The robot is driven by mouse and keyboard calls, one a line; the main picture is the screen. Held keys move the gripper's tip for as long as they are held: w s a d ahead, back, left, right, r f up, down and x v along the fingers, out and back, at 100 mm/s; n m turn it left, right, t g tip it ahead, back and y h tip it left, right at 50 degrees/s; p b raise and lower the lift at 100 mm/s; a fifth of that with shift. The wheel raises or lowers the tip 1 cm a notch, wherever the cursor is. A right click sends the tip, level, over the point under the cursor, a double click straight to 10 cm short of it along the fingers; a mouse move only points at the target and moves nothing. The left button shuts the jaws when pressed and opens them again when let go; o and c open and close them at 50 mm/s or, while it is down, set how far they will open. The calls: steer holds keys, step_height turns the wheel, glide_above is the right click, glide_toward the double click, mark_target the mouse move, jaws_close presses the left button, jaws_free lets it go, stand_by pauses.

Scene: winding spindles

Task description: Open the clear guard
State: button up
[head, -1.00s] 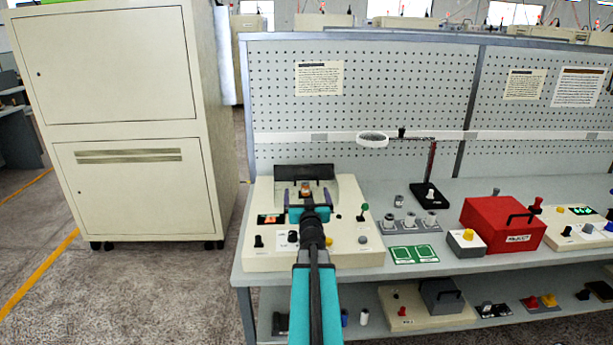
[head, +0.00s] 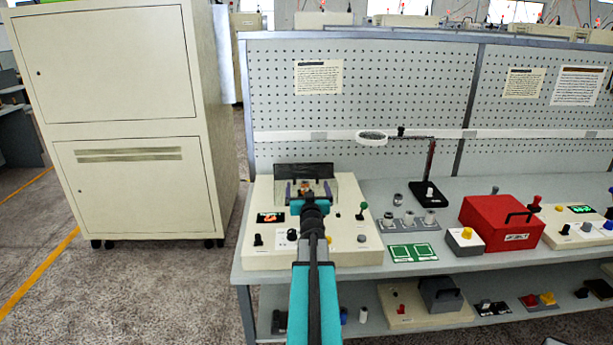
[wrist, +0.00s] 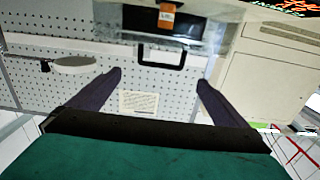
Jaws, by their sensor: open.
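The clear guard (wrist: 112,28) is a see-through pane in the wrist view, with a black U-shaped handle (wrist: 162,57) on its edge and an orange-and-white part behind it. My gripper (wrist: 158,78) is open and empty, its two dark fingers on either side of the handle in the picture. The handle shows just past the fingertips; I cannot tell how large the gap is. In the head view my gripper (head: 311,185) is over the beige winding machine (head: 262,262), in front of its dark upright panel (head: 304,170). My arm hides much of the guard there.
A red box (head: 500,225) stands farther right. A pegboard (head: 400,85) closes the bench's back. A tall cabinet (head: 120,130) stands left.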

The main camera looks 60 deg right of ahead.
mark_target(306, 175)
steer(key=shift+p+x, duration=0.95)
steer(key=shift+x, duration=4.2)
steer(key=shift+c, duration=0.2)
steer(key=c, duration=1.5)
